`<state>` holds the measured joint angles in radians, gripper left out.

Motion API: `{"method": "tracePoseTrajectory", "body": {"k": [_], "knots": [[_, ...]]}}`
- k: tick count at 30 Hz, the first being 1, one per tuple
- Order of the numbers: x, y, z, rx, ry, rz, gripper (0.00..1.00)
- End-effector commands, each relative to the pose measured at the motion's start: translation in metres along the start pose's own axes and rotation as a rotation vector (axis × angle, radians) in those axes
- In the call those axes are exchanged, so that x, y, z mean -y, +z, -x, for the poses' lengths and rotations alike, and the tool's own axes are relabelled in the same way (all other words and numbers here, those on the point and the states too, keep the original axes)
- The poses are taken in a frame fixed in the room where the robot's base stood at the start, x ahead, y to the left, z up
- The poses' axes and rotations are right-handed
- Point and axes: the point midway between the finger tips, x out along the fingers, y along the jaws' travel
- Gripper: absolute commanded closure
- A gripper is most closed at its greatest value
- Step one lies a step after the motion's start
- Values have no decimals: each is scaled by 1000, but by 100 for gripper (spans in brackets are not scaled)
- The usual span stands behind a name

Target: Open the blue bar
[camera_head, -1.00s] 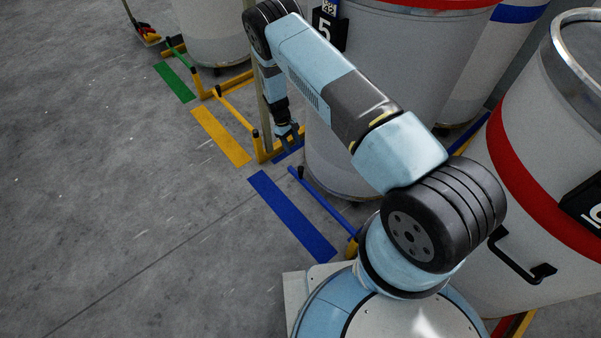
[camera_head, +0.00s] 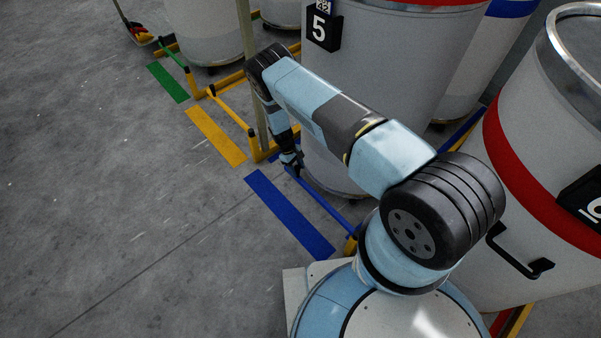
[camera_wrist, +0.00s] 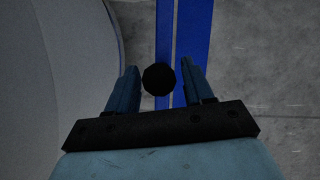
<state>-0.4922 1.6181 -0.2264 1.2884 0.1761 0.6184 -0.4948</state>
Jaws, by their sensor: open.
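The blue bar (camera_head: 325,208) runs low along the front of the drum marked 5, beside a blue floor stripe (camera_head: 289,215). My gripper (camera_wrist: 158,75) is open, with one finger on each side of the knob. The fingers look apart from the knob. In the head view my gripper (camera_head: 291,165) points down at the far end of the bar; its fingertips are too small to judge there.
The drum marked 5 (camera_head: 390,90) stands right behind the bar. A red-banded drum (camera_head: 510,210) stands at the right. Yellow (camera_head: 228,107) and green (camera_head: 172,56) bars lie farther off, with matching stripes. The concrete floor (camera_head: 110,200) at left is clear.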

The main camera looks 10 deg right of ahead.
Motion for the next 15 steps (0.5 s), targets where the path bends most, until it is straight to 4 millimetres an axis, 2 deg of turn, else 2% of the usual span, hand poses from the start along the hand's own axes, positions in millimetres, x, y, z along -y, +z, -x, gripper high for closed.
{"method": "tracePoseTrajectory", "body": {"k": [6,15], "knots": [[0,0,-23,1,0,1,48],[-1,0,-29,0,0,0,48]]}}
